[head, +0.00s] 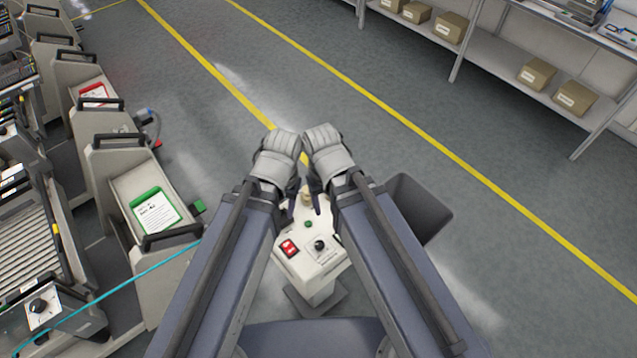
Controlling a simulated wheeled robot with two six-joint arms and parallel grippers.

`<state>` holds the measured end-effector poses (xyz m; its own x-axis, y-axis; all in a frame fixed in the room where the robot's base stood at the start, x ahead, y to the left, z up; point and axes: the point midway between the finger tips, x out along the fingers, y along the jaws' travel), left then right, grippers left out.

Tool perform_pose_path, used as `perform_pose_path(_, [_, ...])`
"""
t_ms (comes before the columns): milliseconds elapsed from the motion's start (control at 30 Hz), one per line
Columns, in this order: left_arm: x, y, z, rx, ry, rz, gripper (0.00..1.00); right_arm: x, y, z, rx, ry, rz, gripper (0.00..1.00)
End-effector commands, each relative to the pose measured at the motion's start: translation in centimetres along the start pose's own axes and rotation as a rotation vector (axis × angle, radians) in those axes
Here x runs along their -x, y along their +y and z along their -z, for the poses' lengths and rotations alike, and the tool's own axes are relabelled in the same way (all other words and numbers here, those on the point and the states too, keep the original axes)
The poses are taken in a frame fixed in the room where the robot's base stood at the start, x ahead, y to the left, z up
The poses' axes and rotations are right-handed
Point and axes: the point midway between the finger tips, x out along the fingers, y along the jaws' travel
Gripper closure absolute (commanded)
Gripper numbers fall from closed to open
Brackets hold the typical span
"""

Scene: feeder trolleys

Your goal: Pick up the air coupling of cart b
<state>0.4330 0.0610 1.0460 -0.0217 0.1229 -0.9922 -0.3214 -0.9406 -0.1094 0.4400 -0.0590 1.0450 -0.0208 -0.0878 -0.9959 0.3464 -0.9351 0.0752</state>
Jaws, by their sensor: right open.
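Two grey feeder trolleys stand on the left, a nearer one (125,185) with a green-framed card (155,211) and a farther one (75,70) with a red-framed card (94,93). Their lettering is too small to tell which is cart b. A grey cable-like fitting (148,118) with a red part sticks out between them; I cannot tell if it is the air coupling. My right gripper (316,192) is open and empty. My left gripper (293,188) is beside it, its fingers partly hidden. Both are well away from the trolleys.
A white control pedestal (312,255) with a red switch and black knob stands beneath my grippers. A dark bin (420,205) is right of it. A cyan hose (135,279) crosses the lower left. Shelving (490,65) with boxes stands at upper right. The marked aisle is clear.

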Motion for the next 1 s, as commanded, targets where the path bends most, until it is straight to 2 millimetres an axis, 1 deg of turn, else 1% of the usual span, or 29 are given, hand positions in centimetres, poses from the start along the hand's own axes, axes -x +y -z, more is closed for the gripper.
perform_pose_path(33, [-1.8, 0.0, 0.1, 0.004, 0.0, 0.008, 0.5, -1.8, 0.0, 1.9, 0.019, 0.012, 0.012, 0.3])
perform_pose_path(67, [-2.6, 0.1, 0.1, 0.003, 0.0, 0.006, 0.5, -2.6, -0.1, 3.0, 0.035, 0.022, 0.018, 0.26])
perform_pose_path(100, [-3.9, 0.3, 0.2, 0.002, 0.0, 0.003, 0.5, -3.7, -0.2, 4.7, 0.059, 0.038, 0.027, 0.22])
perform_pose_path(133, [-4.7, 0.5, 0.2, 0.001, 0.0, 0.001, 0.5, -4.5, -0.3, 6.0, 0.08, 0.049, 0.035, 0.2])
perform_pose_path(200, [-6.5, 0.8, 0.3, -0.001, 0.0, -0.002, 0.5, -6.2, -0.4, 8.8, 0.127, 0.08, 0.05, 0.2])
perform_pose_path(300, [-8.6, 1.1, 0.5, -0.003, 0.0, -0.007, 0.5, -8.1, -0.5, 12.2, 0.187, 0.12, 0.068, 0.2])
perform_pose_path(400, [-10.0, 1.3, 0.6, -0.004, 0.0, -0.01, 0.5, -9.3, -0.5, 14.7, 0.233, 0.152, 0.079, 0.2])
perform_pose_path(500, [-10.6, 1.4, 0.6, -0.005, 0.0, -0.012, 0.5, -9.8, -0.5, 16.1, 0.26, 0.172, 0.085, 0.2])
perform_pose_path(567, [-10.7, 1.4, 0.6, -0.005, 0.0, -0.012, 0.5, -9.9, -0.5, 16.4, 0.268, 0.178, 0.087, 0.2])
perform_pose_path(667, [-10.6, 1.4, 0.6, -0.006, 0.0, -0.013, 0.5, -9.8, -0.5, 16.5, 0.273, 0.181, 0.088, 0.2])
perform_pose_path(767, [-10.9, 1.5, 0.6, -0.006, 0.0, -0.013, 0.5, -10.2, -0.6, 16.4, 0.272, 0.18, 0.088, 0.2])
perform_pose_path(1000, [-13.1, 1.7, 0.7, -0.005, 0.0, -0.013, 0.5, -12.3, -0.8, 16.8, 0.271, 0.18, 0.087, 0.2])
